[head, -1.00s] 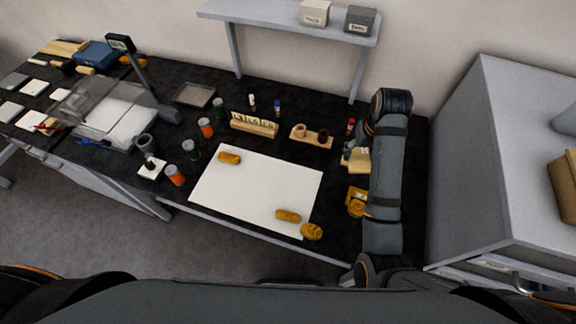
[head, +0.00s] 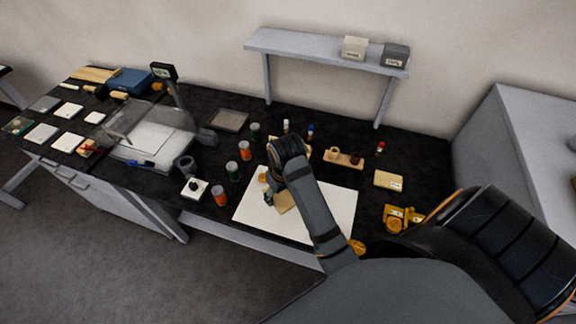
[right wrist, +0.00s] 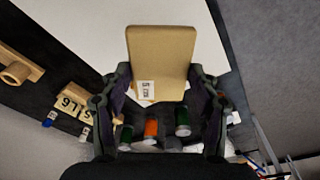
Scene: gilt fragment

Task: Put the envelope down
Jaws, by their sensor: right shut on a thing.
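A tan envelope (head: 286,201) with a small white label is held in my right gripper (head: 269,194). In the right wrist view the envelope (right wrist: 162,50) sticks out beyond the two fingers, its label near the grip. In the head view it is over the white sheet (head: 340,205) on the black table; whether it touches the sheet I cannot tell. My right arm covers part of the sheet. Another tan envelope (head: 389,180) lies on the table to the right of the sheet. My left gripper is not in view.
Orange and green jars (head: 221,196) stand along the sheet's left side. A wooden holder with two small cups (head: 344,158) is behind it. Yellow pieces (head: 400,218) lie to the right. A raised shelf (head: 300,46) stands at the back.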

